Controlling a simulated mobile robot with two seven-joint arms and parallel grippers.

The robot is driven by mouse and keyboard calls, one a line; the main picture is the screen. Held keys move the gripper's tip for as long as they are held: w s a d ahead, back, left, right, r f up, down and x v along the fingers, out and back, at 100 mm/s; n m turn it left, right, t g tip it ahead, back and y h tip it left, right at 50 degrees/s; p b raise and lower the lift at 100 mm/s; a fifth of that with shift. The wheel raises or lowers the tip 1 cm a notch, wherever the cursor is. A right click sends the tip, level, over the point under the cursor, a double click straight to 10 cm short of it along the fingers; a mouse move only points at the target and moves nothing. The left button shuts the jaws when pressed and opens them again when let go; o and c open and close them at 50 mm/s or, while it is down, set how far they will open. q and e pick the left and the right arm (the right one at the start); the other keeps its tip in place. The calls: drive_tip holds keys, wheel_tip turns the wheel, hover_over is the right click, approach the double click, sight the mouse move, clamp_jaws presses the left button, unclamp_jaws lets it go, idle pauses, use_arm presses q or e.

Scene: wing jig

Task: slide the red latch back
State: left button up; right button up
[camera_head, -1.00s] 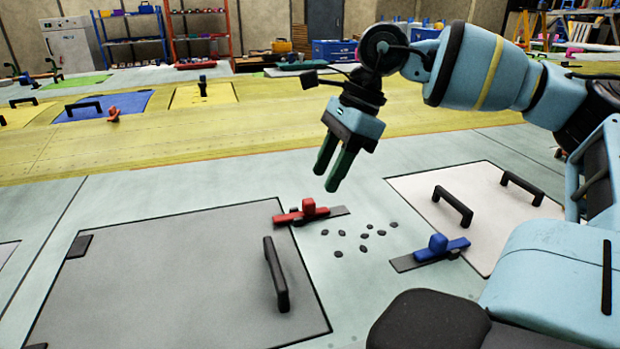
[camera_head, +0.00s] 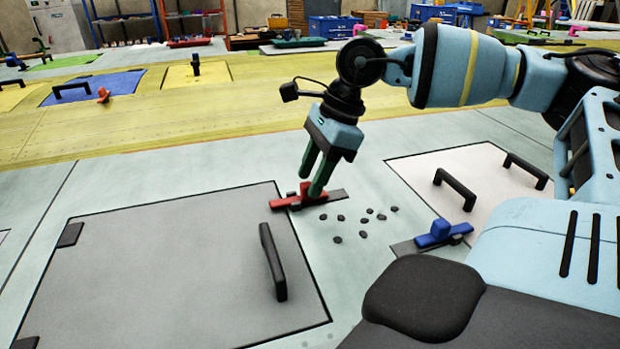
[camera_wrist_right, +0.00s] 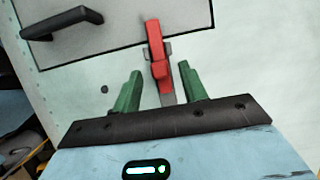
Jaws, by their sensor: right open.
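The red latch (camera_head: 291,203) lies on a dark strip at the far right corner of the grey panel (camera_head: 170,270), its red end reaching over the panel's edge. My right gripper (camera_head: 310,188) points down at the latch, and its green fingers hide the latch's knob in the head view. In the right wrist view the red latch (camera_wrist_right: 155,45) lies ahead, lined up between the two open green fingers (camera_wrist_right: 158,85). The fingers are apart with nothing gripped; whether they touch the latch cannot be told. My left gripper is not in view.
A black handle (camera_head: 273,262) stands on the grey panel near the latch. Several dark pebble-like pieces (camera_head: 340,218) lie right of it. A blue latch (camera_head: 438,235) and a white panel (camera_head: 480,165) with black handles are farther right.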

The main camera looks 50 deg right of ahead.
drive_tip(key=shift+x, duration=0.75)
clamp_jaws()
